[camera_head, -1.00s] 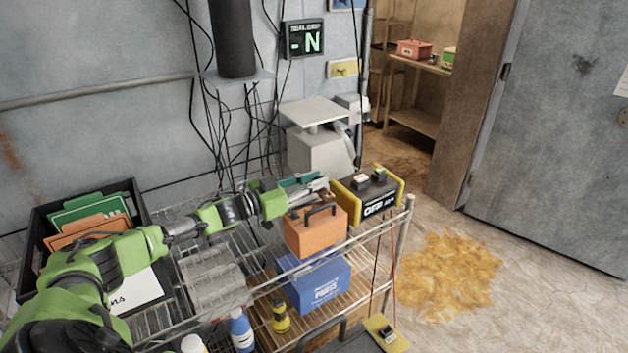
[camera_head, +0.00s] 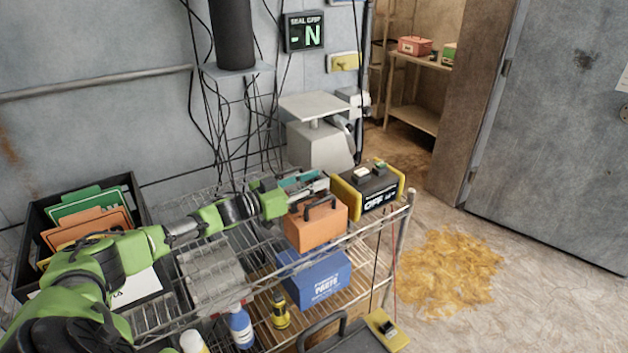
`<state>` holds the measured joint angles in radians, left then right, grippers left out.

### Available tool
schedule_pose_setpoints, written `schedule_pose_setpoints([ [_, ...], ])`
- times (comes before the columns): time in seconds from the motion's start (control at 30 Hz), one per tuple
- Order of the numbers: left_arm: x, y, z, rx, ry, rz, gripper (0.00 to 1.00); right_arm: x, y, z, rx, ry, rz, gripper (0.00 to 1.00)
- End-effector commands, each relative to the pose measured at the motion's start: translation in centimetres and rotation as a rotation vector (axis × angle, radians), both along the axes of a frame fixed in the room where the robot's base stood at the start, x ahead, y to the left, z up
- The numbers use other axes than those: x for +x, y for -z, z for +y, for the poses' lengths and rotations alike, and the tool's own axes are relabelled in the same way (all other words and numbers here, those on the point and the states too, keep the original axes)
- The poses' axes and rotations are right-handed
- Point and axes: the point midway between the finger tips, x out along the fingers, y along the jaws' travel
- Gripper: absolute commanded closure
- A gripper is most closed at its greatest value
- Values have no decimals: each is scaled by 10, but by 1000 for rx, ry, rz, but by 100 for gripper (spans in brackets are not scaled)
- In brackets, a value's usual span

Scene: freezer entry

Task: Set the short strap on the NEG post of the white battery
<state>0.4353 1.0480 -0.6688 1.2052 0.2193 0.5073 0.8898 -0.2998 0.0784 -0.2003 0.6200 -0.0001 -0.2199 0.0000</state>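My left gripper (camera_head: 318,186) is stretched out over the top shelf of the wire rack. Its fingertips are just behind the orange box and by the left end of the black and yellow unit. The fingers are small and partly merged with things behind them, so I cannot tell if they are open or hold anything. I cannot make out a white battery, a NEG post or a short strap. An orange box (camera_head: 315,229) with a black handle stands on the rack. My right gripper is not in view.
A black and yellow unit (camera_head: 377,202) marked OFF stands at the rack's right end. A grey scale-like device (camera_head: 318,148) is behind it. A black bin (camera_head: 31,235) with folders is at left. A blue box (camera_head: 314,280) sits lower. A yellowish spill (camera_head: 450,272) covers floor at right.

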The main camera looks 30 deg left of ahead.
Motion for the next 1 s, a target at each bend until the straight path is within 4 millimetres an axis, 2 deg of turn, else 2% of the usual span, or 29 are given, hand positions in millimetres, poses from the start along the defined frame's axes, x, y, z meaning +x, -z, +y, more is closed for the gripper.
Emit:
schedule_pose_setpoints([
  [0.33,0,0,0,0,0,1,60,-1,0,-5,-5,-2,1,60],
  [0.43,0,-6,0,2,1,-1,60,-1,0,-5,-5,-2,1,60],
  [0.57,0,-26,0,3,1,-3,60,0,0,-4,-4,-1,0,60],
  [0.8,0,-73,0,4,1,-3,60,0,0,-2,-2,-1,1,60],
  [1.0,0,-96,0,1,1,-1,60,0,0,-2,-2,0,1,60],
])
